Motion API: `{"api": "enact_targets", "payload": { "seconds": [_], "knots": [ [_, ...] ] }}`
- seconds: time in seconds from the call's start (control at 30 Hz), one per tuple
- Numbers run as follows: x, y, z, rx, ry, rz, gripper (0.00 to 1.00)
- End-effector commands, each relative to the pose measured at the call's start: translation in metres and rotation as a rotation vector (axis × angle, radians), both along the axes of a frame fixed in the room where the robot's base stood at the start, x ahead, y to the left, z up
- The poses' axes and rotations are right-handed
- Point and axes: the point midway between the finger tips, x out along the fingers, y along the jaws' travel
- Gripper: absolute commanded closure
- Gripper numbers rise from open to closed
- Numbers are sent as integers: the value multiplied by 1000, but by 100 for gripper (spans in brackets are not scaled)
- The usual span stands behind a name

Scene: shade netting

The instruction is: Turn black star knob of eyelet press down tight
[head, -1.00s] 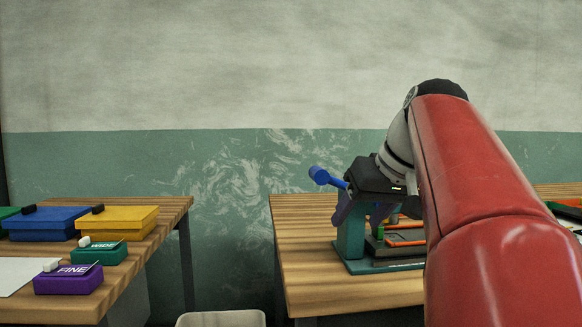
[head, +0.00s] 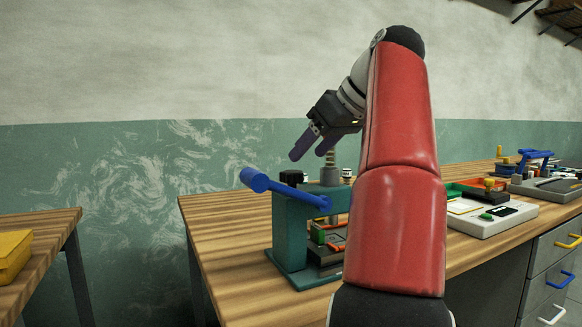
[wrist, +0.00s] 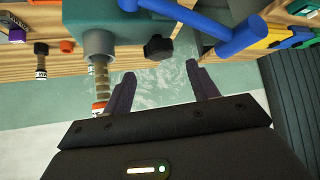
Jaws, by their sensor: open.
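The teal eyelet press (head: 290,235) stands near the left end of the wooden bench, with a blue lever (head: 255,180) reaching out to the left. Its black star knob (head: 293,177) sits on the left side of the press top. In the wrist view the knob (wrist: 158,48) shows just beyond my fingertips, roughly centred between them. My gripper (head: 309,152) is open and empty, its purple fingers pointing down-left above the press, apart from the knob. It also shows in the wrist view (wrist: 160,72).
The blue lever (wrist: 245,35) passes close right of the knob in the wrist view. The threaded spindle (wrist: 101,80) is on the left. A white tray (head: 490,215) and another blue-handled tool (head: 535,155) stand farther right. A gap separates the left table (head: 60,235).

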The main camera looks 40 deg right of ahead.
Motion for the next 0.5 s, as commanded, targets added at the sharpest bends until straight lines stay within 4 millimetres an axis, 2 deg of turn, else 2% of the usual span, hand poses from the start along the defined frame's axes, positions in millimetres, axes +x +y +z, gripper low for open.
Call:
{"api": "enact_targets", "payload": {
  "seconds": [0.2, 0.5],
  "knots": [
    [25, 5, -29, 0, 2, 3, 41],
    [41, 7, -43, 0, 2, 0, 41]
  ]
}}
